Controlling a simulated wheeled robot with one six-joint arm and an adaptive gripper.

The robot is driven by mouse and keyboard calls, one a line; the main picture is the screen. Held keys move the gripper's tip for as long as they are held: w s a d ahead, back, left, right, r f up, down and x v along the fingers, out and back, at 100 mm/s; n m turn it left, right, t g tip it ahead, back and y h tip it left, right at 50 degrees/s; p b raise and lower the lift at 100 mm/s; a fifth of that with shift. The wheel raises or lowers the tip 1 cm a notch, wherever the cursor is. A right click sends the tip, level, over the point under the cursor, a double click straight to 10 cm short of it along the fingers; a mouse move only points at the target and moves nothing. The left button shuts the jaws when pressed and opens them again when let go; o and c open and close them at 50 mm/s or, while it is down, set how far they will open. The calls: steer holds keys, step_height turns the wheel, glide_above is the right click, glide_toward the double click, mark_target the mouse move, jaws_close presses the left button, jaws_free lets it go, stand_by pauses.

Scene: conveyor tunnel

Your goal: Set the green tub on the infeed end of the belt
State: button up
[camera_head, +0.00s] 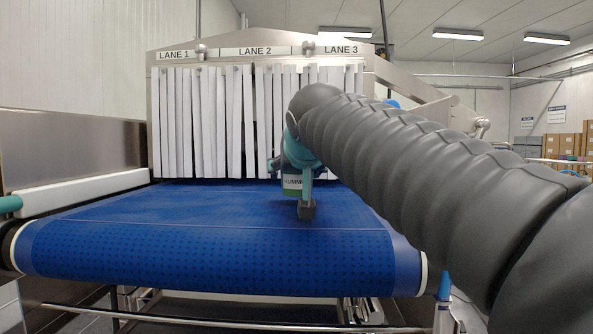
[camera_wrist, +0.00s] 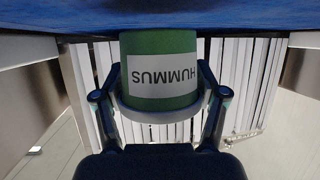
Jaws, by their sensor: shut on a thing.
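The green tub (camera_wrist: 160,42) has a white label reading HUMMUS and a pale rim or lid. It shows upside down in the wrist view, between the two fingers of my gripper (camera_wrist: 161,90), which is shut on it. In the head view the tub (camera_head: 293,194) is partly hidden by my gripper and looks upright, low over the blue belt (camera_head: 200,235), in front of the strip curtain. I cannot tell whether its base touches the belt. The infeed end of the belt is the rounded near edge, and its surface is bare.
White curtain strips (camera_head: 205,120) hang across the tunnel mouth behind the tub, under LANE 1, LANE 2 and LANE 3 signs. A pale side rail (camera_head: 85,190) runs along the left of the belt. My arm covers the right side. Boxes (camera_head: 565,145) stand far right.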

steer(key=shift+f, duration=0.1)
steer(key=o, duration=1.7)
steer(key=shift+c, duration=0.2)
steer(key=shift+r+p, duration=0.45)
steer(key=v, duration=1.2)
steer(key=shift+r, duration=0.2)
steer(key=shift+a, duration=0.1)
